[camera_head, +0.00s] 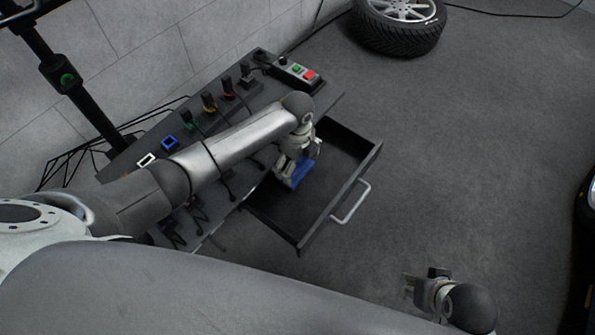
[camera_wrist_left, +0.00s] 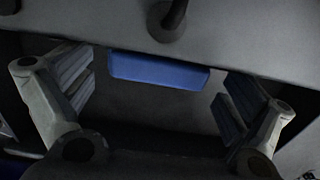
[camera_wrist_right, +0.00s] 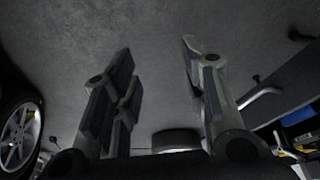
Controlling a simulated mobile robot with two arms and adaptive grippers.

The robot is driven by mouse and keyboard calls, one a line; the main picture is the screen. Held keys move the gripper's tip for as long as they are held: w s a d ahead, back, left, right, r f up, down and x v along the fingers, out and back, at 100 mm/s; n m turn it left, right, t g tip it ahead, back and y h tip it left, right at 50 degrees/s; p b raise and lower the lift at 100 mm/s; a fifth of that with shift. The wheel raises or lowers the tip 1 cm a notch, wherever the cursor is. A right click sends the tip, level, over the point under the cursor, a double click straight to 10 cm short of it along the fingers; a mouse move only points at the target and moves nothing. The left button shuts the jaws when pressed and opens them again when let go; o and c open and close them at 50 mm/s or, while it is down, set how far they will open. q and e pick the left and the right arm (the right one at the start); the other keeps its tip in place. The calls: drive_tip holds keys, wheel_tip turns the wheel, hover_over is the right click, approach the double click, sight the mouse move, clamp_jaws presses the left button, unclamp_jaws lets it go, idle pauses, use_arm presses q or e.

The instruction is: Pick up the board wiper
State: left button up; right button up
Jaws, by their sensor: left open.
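The blue board wiper (camera_head: 302,171) lies in the open drawer, near its inner end by the bench. In the left wrist view the wiper (camera_wrist_left: 158,70) shows as a blue block against a grey edge, which may hide part of it. My left gripper (camera_head: 291,178) is over the drawer at the wiper and hides part of it in the head view. Its fingers (camera_wrist_left: 157,95) stand wide apart, one to each side of the wiper, with a gap to both. My right gripper (camera_head: 421,292) is open and empty over the floor; its spread fingers also show in the right wrist view (camera_wrist_right: 158,80).
The dark drawer (camera_head: 345,205) is pulled out, with a metal handle (camera_head: 351,203) at its front. The bench top (camera_head: 262,100) carries several knobs, cables and a button box (camera_head: 297,73). A tyre (camera_head: 400,25) lies at the back.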

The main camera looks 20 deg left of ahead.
use_arm(q)
drive_tip(key=shift+f, duration=0.75)
use_arm(e)
drive_tip(key=shift+v, duration=1)
use_arm(q)
drive_tip(key=shift+c, duration=0.3)
drive_tip(key=c, duration=0.9)
drive_tip(key=shift+c, duration=0.2)
drive_tip(key=shift+r, duration=0.15)
